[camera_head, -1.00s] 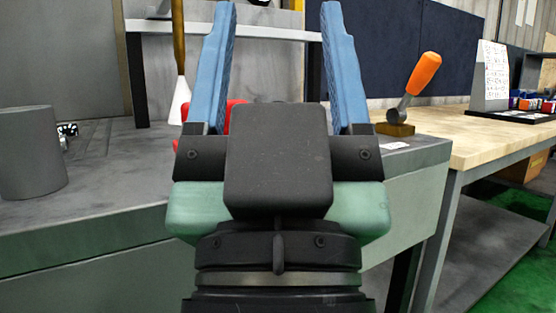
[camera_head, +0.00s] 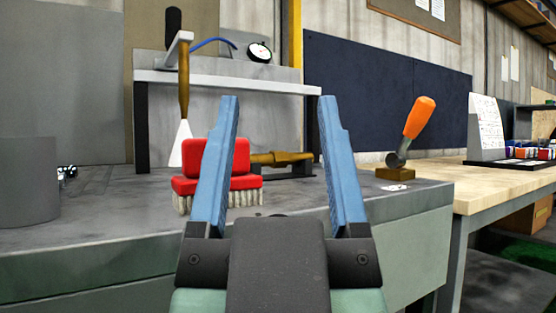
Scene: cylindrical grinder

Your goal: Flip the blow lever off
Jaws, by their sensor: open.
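A lever with an orange grip (camera_head: 419,118) and a short grey metal arm stands on a small brass-coloured block (camera_head: 395,174) at the right end of the grey machine bench. The lever is tilted up and to the right. It looks like the blow lever, though no readable label confirms this. My gripper (camera_head: 278,100) is open and empty, its two blue fingers pointing up and forward. It is left of the lever and apart from it.
A red brush (camera_head: 217,167) sits behind my left finger on the grey bench (camera_head: 110,215). A brass-coloured shaft (camera_head: 280,158) lies behind the fingers. A grey cylinder (camera_head: 28,181) stands at left. A wooden table (camera_head: 505,175) adjoins at right. The bench before the lever looks clear.

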